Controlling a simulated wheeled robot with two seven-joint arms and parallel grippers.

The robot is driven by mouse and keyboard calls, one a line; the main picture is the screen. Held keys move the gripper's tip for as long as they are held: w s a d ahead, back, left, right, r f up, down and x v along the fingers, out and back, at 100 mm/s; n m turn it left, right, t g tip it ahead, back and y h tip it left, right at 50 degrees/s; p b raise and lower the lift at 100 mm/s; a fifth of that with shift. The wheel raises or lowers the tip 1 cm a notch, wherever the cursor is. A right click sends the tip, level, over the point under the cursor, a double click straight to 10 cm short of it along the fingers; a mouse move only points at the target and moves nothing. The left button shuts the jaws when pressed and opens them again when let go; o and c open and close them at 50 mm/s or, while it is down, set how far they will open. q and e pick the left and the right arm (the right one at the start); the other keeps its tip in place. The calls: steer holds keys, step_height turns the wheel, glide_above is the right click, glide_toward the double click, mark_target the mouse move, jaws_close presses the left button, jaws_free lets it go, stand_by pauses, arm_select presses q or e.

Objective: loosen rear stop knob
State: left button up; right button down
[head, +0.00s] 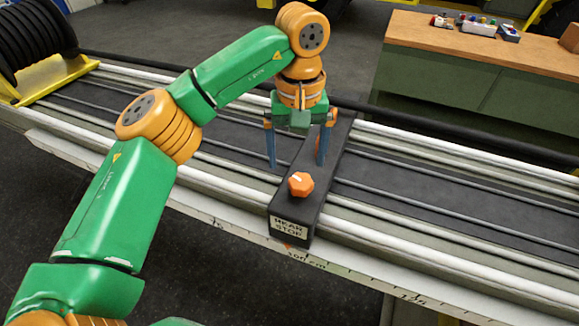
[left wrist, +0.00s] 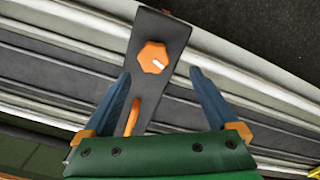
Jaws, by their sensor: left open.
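The rear stop (head: 316,178) is a black block lying across the rails, with a "REAR STOP" label (head: 289,227) on its near end. Its orange rear stop knob (head: 301,184) sits on top near that end, with a white mark. In the left wrist view the knob (left wrist: 154,58) lies ahead of the fingertips, roughly between their lines. My left gripper (head: 296,164) is open above the block, behind the knob, and its fingers point down. In the left wrist view both blue fingers (left wrist: 160,78) are apart and empty. An orange handle-like part (left wrist: 133,116) shows on the block beside the left finger.
A ruler scale (head: 300,256) runs along the near edge of the rail bed (head: 430,200). A black coil on a yellow stand (head: 60,80) is at the far left. A wooden-topped bench (head: 480,45) with small items stands at the back right.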

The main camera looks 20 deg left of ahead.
mark_target(301, 181)
arm_select(q)
steer(key=f, duration=0.1)
steer(key=d+f, duration=0.1)
steer(key=f, duration=0.1)
steer(key=shift+s+d+f, duration=0.15)
steer(key=shift+d, duration=0.1)
steer(key=shift+a+f+p, duration=0.2)
steer(key=shift+f+p, duration=0.25)
steer(key=shift+f, duration=0.7)
steer(key=shift+w+a+f, duration=0.15)
steer(key=shift+w, duration=0.05)
steer(key=shift+s, duration=0.1)
steer(key=shift+c, duration=0.2)
steer(key=shift+d, duration=0.2)
steer(key=c, duration=1.3)
steer(key=shift+c, duration=0.2)
arm_select(e)
steer(key=shift+s+d+r, duration=0.1)
steer(key=shift+d+r, duration=0.2)
steer(key=shift+d, duration=0.05)
